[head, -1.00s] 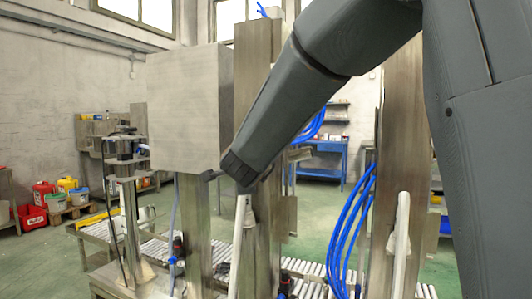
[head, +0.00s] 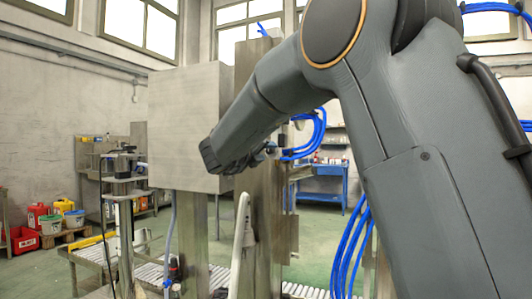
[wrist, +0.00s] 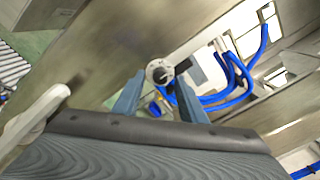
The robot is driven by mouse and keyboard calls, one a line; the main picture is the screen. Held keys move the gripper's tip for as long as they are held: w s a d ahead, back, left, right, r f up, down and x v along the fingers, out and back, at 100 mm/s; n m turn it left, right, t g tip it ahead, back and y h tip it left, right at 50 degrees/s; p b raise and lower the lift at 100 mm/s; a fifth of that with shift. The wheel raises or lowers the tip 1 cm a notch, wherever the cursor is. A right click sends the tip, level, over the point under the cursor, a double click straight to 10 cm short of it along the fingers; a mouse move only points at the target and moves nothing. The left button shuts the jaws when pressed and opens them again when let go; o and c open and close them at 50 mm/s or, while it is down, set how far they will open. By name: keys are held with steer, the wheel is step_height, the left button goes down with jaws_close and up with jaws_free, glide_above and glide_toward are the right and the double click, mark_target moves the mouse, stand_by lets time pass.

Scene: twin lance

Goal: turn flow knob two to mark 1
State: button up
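In the wrist view, a round metal fitting (wrist: 160,72) with a pale face and dark centre sits just beyond my fingertips, on or beside a steel column. It may be a flow knob; I cannot read any number or mark on it. My gripper (wrist: 160,88) is open, its two blue-grey fingers spread on either side of the line to the fitting. I see no contact between them. In the head view my own arm hides most of the gripper and the fitting. No knob can be made out there.
A steel box (head: 185,125) hangs left of my arm beside a steel column (head: 262,215). Blue hoses (wrist: 235,80) loop close to the right of the fitting. A white handle (wrist: 35,115) is at the left of the wrist view. Rollers (head: 150,272) run below.

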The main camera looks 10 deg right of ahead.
steer(key=shift+w+d, duration=0.3)
steer(key=shift+w, duration=0.1)
steer(key=shift+c, duration=0.3)
jaws_close()
